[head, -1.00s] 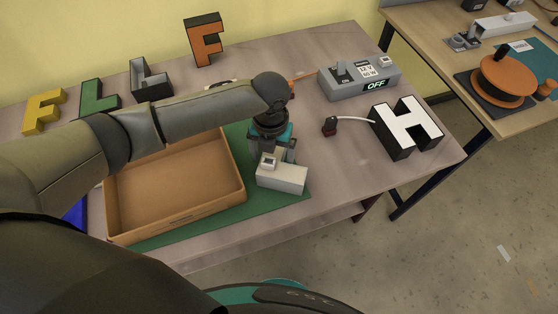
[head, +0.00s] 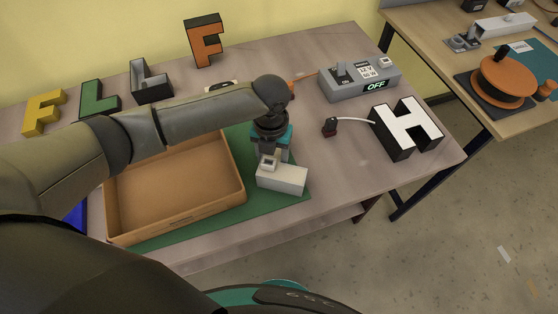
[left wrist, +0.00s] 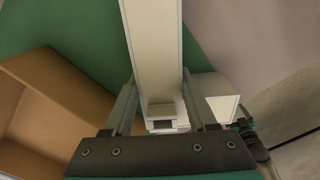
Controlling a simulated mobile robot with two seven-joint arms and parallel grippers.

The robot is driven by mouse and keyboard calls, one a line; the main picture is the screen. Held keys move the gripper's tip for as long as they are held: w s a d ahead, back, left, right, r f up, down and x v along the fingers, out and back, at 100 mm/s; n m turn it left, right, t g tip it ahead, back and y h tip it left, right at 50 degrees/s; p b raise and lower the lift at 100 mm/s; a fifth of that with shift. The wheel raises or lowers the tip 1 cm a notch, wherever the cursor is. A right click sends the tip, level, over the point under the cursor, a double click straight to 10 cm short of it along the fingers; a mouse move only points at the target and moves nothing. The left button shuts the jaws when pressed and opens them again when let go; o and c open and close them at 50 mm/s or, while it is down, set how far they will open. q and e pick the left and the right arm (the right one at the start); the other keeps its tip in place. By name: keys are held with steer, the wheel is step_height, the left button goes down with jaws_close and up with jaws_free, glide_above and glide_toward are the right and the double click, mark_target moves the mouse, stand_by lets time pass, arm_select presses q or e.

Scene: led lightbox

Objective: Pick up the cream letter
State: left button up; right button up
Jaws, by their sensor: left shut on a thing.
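The cream letter (head: 282,178) is a pale block on the green mat, right of the cardboard box, in the head view. My left gripper (head: 270,153) comes down over it from above and hides part of it. In the left wrist view the letter (left wrist: 152,45) shows as a long pale bar running up between the two fingers of my left gripper (left wrist: 158,100), with another pale part beside the right finger. The gripper is shut on it. The letter's whole shape is hidden. My right gripper is not in view.
The open, empty cardboard box (head: 112,213) stands left of the letter on the green mat (head: 300,190). A white-faced H (head: 408,128) and a grey power supply (head: 358,80) reading OFF are at right. Several letters stand along the back, including an orange F (head: 205,42).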

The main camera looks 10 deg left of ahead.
arm_select(q)
jaws_close()
steer(key=shift+r, duration=0.1)
